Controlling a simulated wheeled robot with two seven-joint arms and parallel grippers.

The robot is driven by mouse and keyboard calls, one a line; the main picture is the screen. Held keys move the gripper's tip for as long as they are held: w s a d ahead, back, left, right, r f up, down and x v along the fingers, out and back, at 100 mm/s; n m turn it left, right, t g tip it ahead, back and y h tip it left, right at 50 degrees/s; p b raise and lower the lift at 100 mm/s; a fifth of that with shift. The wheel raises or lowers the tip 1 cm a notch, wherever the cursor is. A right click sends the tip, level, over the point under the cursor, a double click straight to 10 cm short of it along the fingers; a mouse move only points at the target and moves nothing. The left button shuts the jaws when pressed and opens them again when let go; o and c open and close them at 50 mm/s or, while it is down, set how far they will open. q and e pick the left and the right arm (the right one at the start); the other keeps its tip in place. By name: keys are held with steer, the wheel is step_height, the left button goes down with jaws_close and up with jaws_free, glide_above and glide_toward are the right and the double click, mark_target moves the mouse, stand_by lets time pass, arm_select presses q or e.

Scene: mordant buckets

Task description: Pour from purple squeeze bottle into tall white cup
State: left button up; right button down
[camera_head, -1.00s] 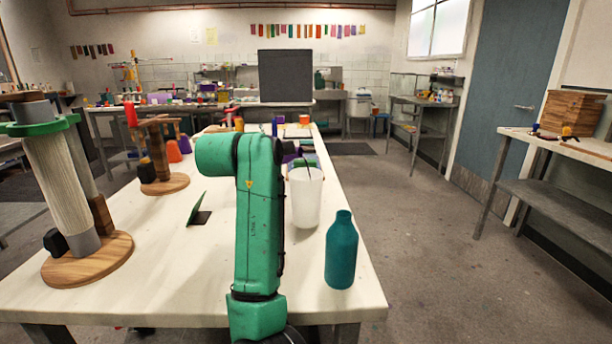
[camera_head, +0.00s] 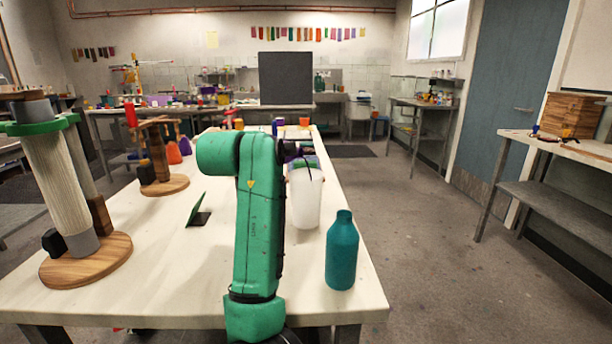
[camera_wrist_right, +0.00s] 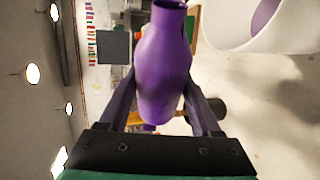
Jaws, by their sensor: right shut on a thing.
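The purple squeeze bottle (camera_wrist_right: 163,60) is held between the fingers of my right gripper (camera_wrist_right: 163,95) in the right wrist view. That view is turned sideways, and the bottle lies roughly level with its mouth at the top edge of the picture. The tall white cup (camera_wrist_right: 222,28) is at its upper right, close to and below the mouth, with purple showing inside. In the head view the cup (camera_head: 306,205) stands upright on the table, just right of my green right arm. Purple shows at its rim there; my right gripper is mostly hidden behind the arm. My left gripper is out of view.
A teal bottle (camera_head: 341,252) stands near the table's front right corner, close to the cup. A small green folded card (camera_head: 198,211) and wooden stands (camera_head: 87,262) are to the left.

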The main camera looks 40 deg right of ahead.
steer(key=shift+r, duration=0.15)
stand_by(0.8)
steer(key=shift+r+b, duration=0.1)
steer(key=shift+b, duration=0.25)
